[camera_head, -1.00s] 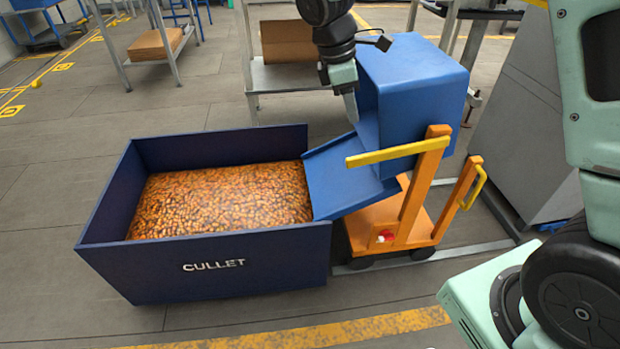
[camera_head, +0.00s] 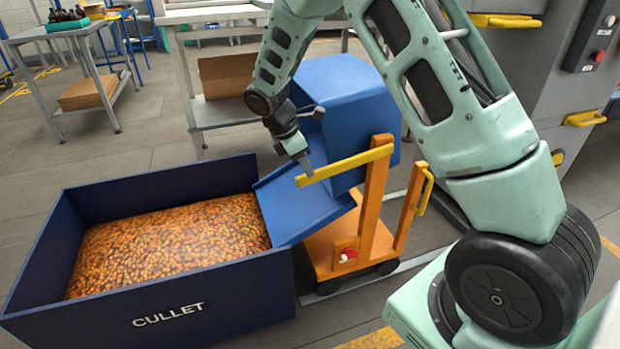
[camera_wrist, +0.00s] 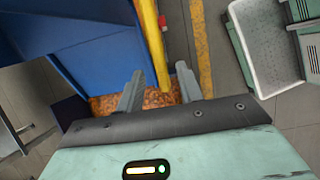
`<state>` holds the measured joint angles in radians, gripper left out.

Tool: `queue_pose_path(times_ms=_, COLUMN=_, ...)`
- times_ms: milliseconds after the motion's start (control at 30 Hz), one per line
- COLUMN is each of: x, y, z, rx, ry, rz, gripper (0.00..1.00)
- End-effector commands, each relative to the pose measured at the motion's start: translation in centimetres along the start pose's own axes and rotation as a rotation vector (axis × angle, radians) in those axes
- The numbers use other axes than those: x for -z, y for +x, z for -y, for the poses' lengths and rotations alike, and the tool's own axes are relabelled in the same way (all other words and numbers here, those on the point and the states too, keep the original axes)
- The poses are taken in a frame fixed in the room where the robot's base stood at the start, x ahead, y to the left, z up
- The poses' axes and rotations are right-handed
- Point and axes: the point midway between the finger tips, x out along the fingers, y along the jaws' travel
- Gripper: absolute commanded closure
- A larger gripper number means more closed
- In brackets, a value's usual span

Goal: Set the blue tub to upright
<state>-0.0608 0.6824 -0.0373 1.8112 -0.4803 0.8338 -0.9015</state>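The blue tub (camera_head: 350,92) is tipped on its orange cart (camera_head: 335,232), its sloping blue lip (camera_head: 300,205) reaching over the edge of the navy CULLET bin (camera_head: 215,300). A yellow bar (camera_head: 345,164) runs along the tub's near side from the orange post. My gripper (camera_head: 303,163) points down at the bar's free left end. In the wrist view my gripper (camera_wrist: 160,70) has its two fingers apart, with the yellow bar (camera_wrist: 151,45) showing between them and gaps on both sides. Whether a finger touches the bar cannot be told. The tub's blue wall (camera_wrist: 85,35) fills the upper left there.
The bin holds amber cullet (camera_head: 165,245). A metal table (camera_head: 215,112) with a cardboard box stands behind the tub. A grey machine (camera_head: 560,100) stands at the right. Grey floor is open behind the bin.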

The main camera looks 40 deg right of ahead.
Motion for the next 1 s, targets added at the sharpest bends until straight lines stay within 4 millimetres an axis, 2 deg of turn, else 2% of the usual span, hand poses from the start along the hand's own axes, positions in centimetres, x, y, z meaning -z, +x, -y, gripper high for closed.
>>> queue_pose_path(times_ms=33, x=0.1, y=1.2, z=0.1, rx=0.004, ry=0.000, rz=0.002, gripper=0.64)
queue_pose_path(times_ms=233, x=0.0, y=3.7, z=0.0, rx=0.001, ry=-0.001, rz=0.001, gripper=0.64)
queue_pose_path(times_ms=400, x=0.0, y=4.4, z=0.0, rx=0.000, ry=-0.001, rz=0.000, gripper=0.64)
queue_pose_path(times_ms=667, x=0.0, y=4.5, z=0.0, rx=0.000, ry=0.000, rz=0.000, gripper=0.64)
queue_pose_path(times_ms=767, x=0.0, y=4.5, z=0.0, rx=0.000, ry=0.000, rz=0.000, gripper=0.89)
queue_pose_path(times_ms=800, x=0.0, y=4.5, z=0.0, rx=0.000, ry=0.000, rz=0.000, gripper=1.00)
queue_pose_path(times_ms=1000, x=0.0, y=4.4, z=0.0, rx=0.000, ry=0.000, rz=-0.002, gripper=1.00)
